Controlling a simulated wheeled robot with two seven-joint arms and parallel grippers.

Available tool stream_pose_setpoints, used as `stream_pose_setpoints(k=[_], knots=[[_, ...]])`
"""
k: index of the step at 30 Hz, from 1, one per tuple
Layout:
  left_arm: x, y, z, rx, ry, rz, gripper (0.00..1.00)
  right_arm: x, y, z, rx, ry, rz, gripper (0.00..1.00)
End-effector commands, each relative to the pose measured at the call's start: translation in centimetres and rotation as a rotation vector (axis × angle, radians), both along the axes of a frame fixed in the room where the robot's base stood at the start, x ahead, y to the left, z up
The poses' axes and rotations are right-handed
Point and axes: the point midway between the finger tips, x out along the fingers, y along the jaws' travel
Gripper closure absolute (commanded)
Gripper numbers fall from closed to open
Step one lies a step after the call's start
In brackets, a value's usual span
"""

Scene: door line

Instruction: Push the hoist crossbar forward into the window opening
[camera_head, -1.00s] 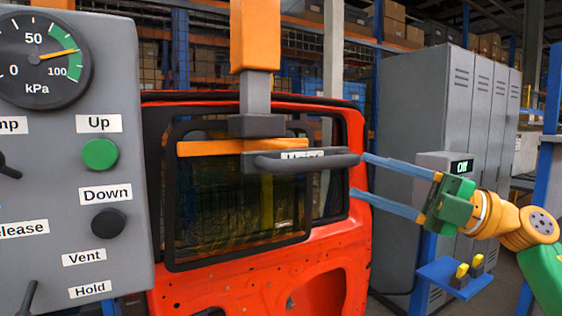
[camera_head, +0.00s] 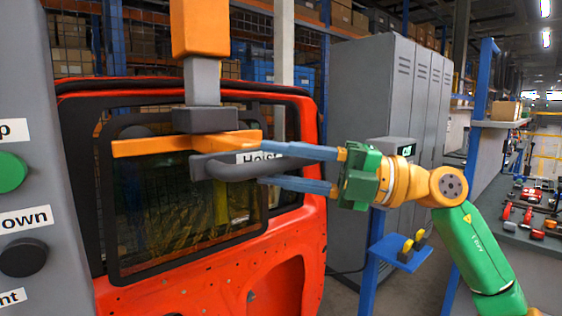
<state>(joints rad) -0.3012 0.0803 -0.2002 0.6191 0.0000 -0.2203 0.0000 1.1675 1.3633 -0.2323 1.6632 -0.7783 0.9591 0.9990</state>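The hoist crossbar (camera_head: 235,173) is a dark grey bar labelled "Hoist", in front of a tinted glass pane (camera_head: 150,205) with a black rim. An orange beam (camera_head: 150,146) and the hoist column (camera_head: 202,80) are just behind and above it. The window opening (camera_head: 293,118) is in the upper part of a red door (camera_head: 295,240), and the pane covers much of it. My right gripper (camera_head: 252,165) is open, its blue fingers apart above and below the crossbar's right part. I cannot tell whether they touch it. My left gripper is not in view.
A grey control panel (camera_head: 30,120) with a green button (camera_head: 10,171) stands close at the left. Grey lockers (camera_head: 385,90) and a small blue shelf (camera_head: 400,252) are at the right. A workbench with tools (camera_head: 535,215) is at the far right.

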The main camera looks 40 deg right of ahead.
Motion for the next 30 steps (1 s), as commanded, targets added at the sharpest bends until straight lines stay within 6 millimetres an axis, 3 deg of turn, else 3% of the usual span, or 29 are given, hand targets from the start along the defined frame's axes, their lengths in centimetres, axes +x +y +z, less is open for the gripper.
stream_pose_setpoints(k=[1, 4, 30], knots=[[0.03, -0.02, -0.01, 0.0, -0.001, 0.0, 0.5, 0.0, -0.01, -0.01, 0.0, 0.0, 0.0, 0.75], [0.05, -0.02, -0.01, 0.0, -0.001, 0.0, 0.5, -0.01, -0.02, 0.0, 0.0, 0.0, 0.0, 1.0], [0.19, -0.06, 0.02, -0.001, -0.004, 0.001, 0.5, -0.01, -0.04, 0.03, 0.001, 0.0, 0.0, 1.0]])
